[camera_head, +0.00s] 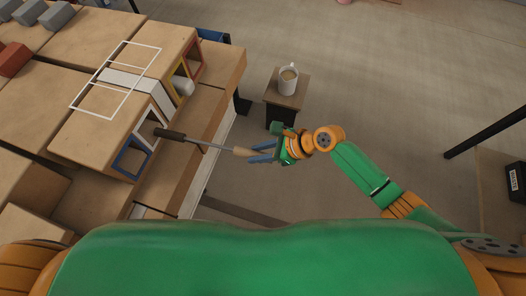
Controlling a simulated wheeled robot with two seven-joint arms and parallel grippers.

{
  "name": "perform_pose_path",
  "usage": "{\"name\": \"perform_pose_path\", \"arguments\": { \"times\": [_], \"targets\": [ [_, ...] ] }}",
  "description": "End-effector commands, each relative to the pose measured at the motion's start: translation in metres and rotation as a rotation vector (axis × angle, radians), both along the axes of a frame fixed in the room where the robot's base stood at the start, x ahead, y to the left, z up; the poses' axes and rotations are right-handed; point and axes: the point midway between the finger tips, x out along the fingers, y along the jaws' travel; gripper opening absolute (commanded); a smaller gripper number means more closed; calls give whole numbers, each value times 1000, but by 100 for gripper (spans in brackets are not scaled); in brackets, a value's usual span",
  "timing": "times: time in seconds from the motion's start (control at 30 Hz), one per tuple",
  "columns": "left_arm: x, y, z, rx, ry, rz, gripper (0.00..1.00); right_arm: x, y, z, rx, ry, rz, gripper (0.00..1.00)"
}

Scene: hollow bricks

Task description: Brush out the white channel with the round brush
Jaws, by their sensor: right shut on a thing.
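My right gripper (261,152) is shut on the light wooden handle of the round brush (207,145). The brush points left, with a thin metal shaft and a dark round head. I cannot tell whether the head touches the block. It seems to be outside the white channel, whose inside is mostly hidden. My left gripper is out of view.
Yellow-framed (179,67) and red-framed (199,58) openings are farther along the block; a white cylinder (184,86) sticks out near the yellow one. A white rectangular outline (144,45) lies on top. A mug (288,80) stands on a small stand (298,97) beyond my right gripper.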

Motion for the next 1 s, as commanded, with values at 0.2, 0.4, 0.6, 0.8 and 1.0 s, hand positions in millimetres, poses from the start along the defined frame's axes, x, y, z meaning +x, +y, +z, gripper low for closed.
{"name": "perform_pose_path", "arguments": {
  "times": [0.2, 0.4, 0.6, 0.8, 1.0],
  "targets": [
    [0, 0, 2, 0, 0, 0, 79, 4, 11, 1, 2, 0, -1, 0],
    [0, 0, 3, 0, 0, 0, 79, 7, 21, 1, 3, -1, 0, 0],
    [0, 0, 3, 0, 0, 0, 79, 10, 30, 1, 2, 0, 0, 0],
    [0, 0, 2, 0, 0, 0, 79, 13, 39, 1, 2, 0, 0, 0],
    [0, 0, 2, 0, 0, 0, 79, 15, 46, 1, 1, 0, 0, 0]
  ]
}}
